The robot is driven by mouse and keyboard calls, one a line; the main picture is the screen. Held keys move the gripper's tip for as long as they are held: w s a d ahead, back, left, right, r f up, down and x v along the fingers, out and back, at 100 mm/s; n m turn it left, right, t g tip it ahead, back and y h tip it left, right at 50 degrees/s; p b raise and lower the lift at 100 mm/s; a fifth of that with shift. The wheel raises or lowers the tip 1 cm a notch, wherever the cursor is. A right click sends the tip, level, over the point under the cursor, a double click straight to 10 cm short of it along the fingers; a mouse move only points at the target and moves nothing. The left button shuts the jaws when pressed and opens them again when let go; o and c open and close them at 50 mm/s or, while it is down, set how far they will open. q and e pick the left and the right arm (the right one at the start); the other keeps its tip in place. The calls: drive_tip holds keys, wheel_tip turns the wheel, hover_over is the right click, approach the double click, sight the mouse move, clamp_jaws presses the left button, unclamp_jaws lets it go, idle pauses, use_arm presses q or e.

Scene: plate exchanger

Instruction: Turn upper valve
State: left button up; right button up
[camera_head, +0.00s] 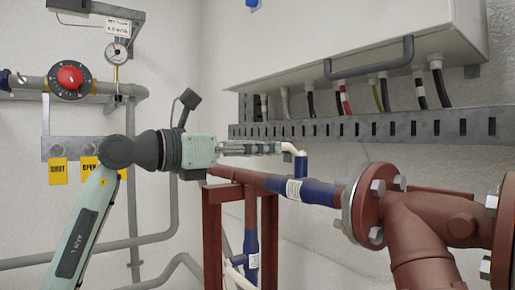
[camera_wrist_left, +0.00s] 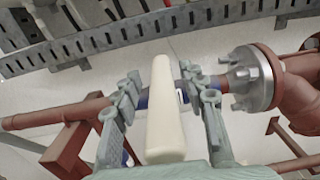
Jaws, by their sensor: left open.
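The upper valve has a white lever (camera_head: 294,150) on a blue stem (camera_head: 301,166) that rises from the blue section of the red pipe. My left gripper (camera_head: 276,148) reaches in from the left, level with the lever, with its fingertips at the lever. In the left wrist view the white lever (camera_wrist_left: 163,110) runs lengthwise between the two spread fingers of my left gripper (camera_wrist_left: 162,82), with a gap visible on both sides. The gripper is open. The lever hides part of the blue valve body there. My right gripper is not in view.
A grey slotted cable tray (camera_head: 375,126) and a white cabinet (camera_head: 350,40) with cables are above and behind the valve. A flanged red pipe (camera_head: 372,207) is at the right. A red support frame (camera_head: 213,240) stands below. A red knob (camera_head: 69,77) is at far left.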

use_arm(q)
drive_tip(key=v, duration=1.2)
